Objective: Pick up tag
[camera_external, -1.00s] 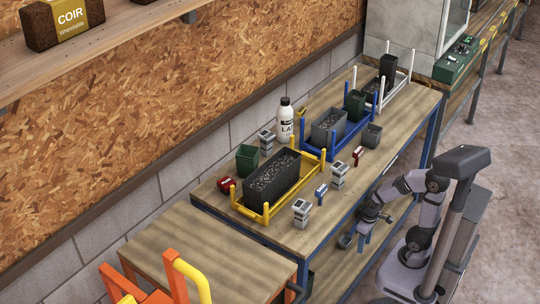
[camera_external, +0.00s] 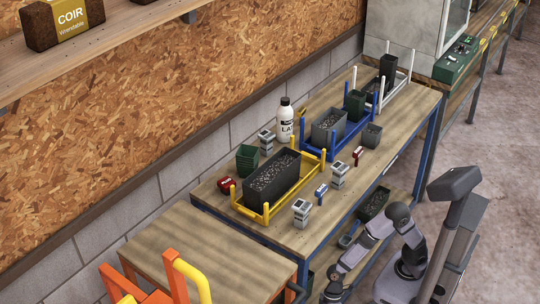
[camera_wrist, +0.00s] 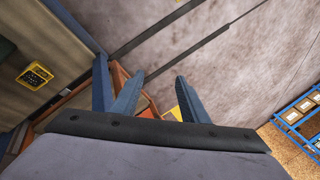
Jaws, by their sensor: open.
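Small coloured pieces that may be tags lie on the workbench in the external view: a blue one (camera_external: 321,193) by the yellow rack, a red one (camera_external: 357,154) by the blue rack, and a red one (camera_external: 226,184) at the left. I cannot tell which is the task's tag. My gripper (camera_external: 333,296) is low in front of the bench, near the bottom of the picture, apart from these pieces. In the wrist view my gripper (camera_wrist: 157,92) has its two dark fingers spread with nothing between them. No tag is clear there.
The workbench (camera_external: 228,215) carries the yellow rack (camera_external: 265,212), the blue rack (camera_external: 338,147) and a white rack (camera_external: 411,76), pots and a white bottle (camera_external: 285,122). A lower shelf holds a planter (camera_external: 373,204). A yellow item (camera_wrist: 35,76) shows in the wrist view.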

